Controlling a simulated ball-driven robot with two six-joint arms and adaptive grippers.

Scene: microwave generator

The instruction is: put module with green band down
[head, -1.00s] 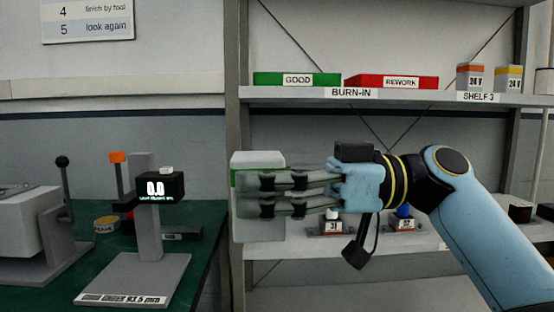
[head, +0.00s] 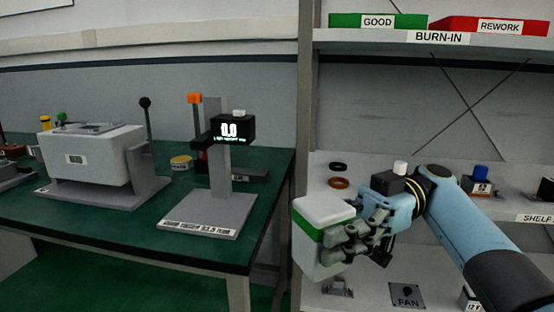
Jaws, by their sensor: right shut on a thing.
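The module with the green band (head: 318,222) is a pale grey block with a white top and a green stripe below it. My right gripper (head: 352,243) is shut on it and holds it in the air in front of the shelf rack, right of the green bench. The gripper's fingers cover part of the module's right side. The module looks slightly tilted. My left gripper is not in view.
The green bench (head: 263,180) holds a gauge stand (head: 208,216) with a display reading 0.0, and a white box fixture (head: 90,157) with a lever. On the rack are a green GOOD bin (head: 345,20), a red REWORK bin (head: 530,28) and small parts below.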

